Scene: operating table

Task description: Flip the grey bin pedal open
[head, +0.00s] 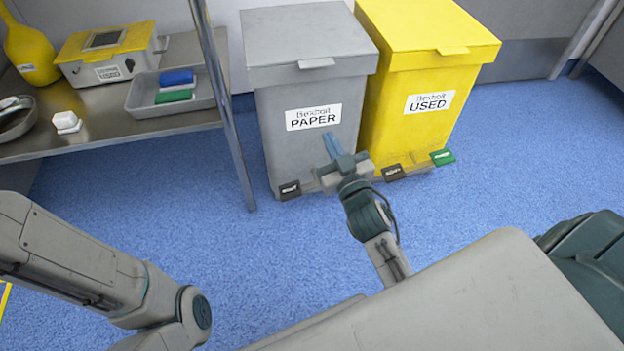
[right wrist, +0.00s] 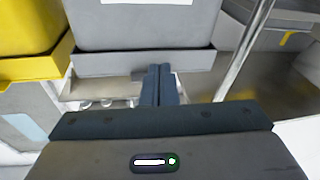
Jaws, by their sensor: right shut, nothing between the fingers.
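The grey bin (head: 275,95), labelled PAPER, stands on the blue floor with its lid (head: 300,45) closed. A black pedal (head: 289,190) sticks out at its lower left front; the rest of its pedal area is partly hidden behind my right gripper. My left gripper is out of view.
A yellow bin (head: 415,90), labelled USED, stands close on the right, with a dark pedal (head: 393,173) and a green pedal (head: 442,157) at its front. A metal table (head: 110,120) with trays stands on the left. The floor in front is clear.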

